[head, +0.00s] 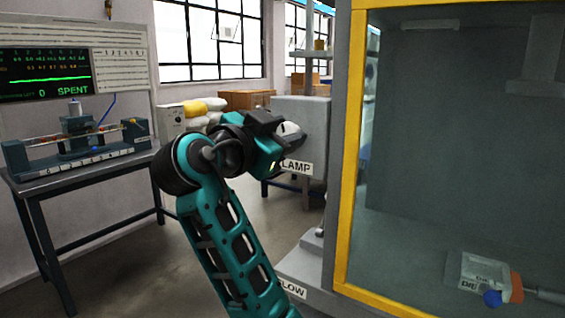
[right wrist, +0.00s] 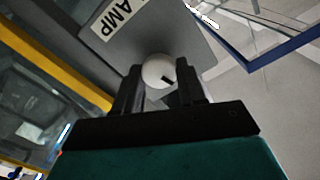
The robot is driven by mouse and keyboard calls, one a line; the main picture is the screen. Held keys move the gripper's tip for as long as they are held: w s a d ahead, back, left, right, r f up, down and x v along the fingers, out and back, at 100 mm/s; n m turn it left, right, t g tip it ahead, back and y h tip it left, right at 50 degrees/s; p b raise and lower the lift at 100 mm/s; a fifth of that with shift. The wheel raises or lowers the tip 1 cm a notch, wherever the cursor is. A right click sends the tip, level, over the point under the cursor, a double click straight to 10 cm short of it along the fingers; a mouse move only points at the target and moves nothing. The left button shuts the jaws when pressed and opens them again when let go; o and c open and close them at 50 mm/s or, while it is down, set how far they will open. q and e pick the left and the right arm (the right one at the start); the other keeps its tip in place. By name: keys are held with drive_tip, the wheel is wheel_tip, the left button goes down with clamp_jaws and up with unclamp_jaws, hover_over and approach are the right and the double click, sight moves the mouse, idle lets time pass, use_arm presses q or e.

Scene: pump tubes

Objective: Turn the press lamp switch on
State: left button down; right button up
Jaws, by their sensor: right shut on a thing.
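The press lamp switch is a round white knob with a black mark (right wrist: 158,71), on the side of a grey box (head: 312,110). A white label reading LAMP (head: 297,167) is on the box below the knob. The label also shows, partly cut to "AMP", in the right wrist view (right wrist: 118,17). My right gripper (head: 284,138) is at the box. In the right wrist view its two dark fingers (right wrist: 158,84) stand on either side of the knob and are shut on it. My left gripper is not in view.
A press cabinet with a yellow frame (head: 350,150) and glass stands close on the right. A FLOW label (head: 291,289) is low beside it. A bench (head: 85,178) with a pump device and a screen reading SPENT (head: 47,75) stands at left. Open floor lies between.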

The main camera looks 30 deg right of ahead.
use_arm(q)
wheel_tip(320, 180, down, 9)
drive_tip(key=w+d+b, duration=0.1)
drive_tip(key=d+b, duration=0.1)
drive_tip(key=b, duration=0.9)
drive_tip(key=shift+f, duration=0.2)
use_arm(e)
drive_tip(key=m, duration=1.2)
drive_tip(key=shift+s+f, duration=0.1)
drive_tip(key=shift+f, duration=0.15)
drive_tip(key=shift+m, duration=0.3)
drive_tip(key=o, duration=1)
drive_tip(key=shift+r, duration=0.1)
